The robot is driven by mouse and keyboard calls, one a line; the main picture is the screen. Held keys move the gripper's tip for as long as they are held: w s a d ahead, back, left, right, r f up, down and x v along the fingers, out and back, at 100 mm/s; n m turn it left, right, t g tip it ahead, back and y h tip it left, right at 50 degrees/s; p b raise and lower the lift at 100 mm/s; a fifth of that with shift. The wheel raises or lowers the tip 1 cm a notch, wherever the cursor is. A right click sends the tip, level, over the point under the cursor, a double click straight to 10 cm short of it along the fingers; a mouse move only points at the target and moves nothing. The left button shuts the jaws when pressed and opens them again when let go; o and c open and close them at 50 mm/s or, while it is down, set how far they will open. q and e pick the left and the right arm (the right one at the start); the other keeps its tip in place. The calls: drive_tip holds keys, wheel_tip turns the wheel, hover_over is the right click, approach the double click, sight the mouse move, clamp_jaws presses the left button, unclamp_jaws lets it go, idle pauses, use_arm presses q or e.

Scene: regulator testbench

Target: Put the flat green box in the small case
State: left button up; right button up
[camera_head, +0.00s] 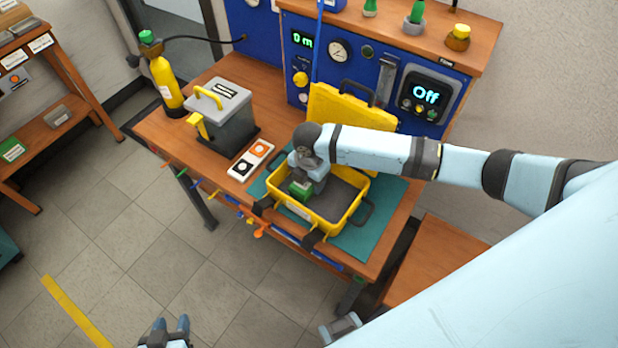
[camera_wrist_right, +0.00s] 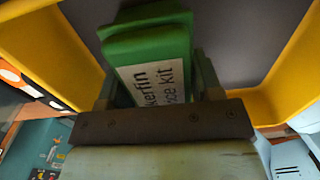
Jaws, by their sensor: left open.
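The flat green box (camera_head: 301,189) is inside the open small yellow case (camera_head: 352,206), at its left end. In the right wrist view the green box (camera_wrist_right: 150,50) with its white label sits between the fingers of my right gripper (camera_wrist_right: 158,82). My right gripper reaches down into the case and is shut on the box. Whether the box touches the case floor cannot be told. My left gripper (camera_head: 168,332) is open and empty at the bottom edge of the head view, away from the bench.
The yellow case lid (camera_head: 350,108) stands open behind. A grey box with a yellow handle (camera_head: 222,105) and a two-button panel (camera_head: 251,160) are left of the case. A yellow gas bottle (camera_head: 166,85) stands at the bench's left end. Clamps line the front edge.

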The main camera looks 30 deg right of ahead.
drive_tip(key=o, duration=0.4)
drive_tip(key=shift+o, duration=0.2)
drive_tip(key=shift+r, duration=0.1)
wheel_tip(320, 180, up, 12)
idle(0.6)
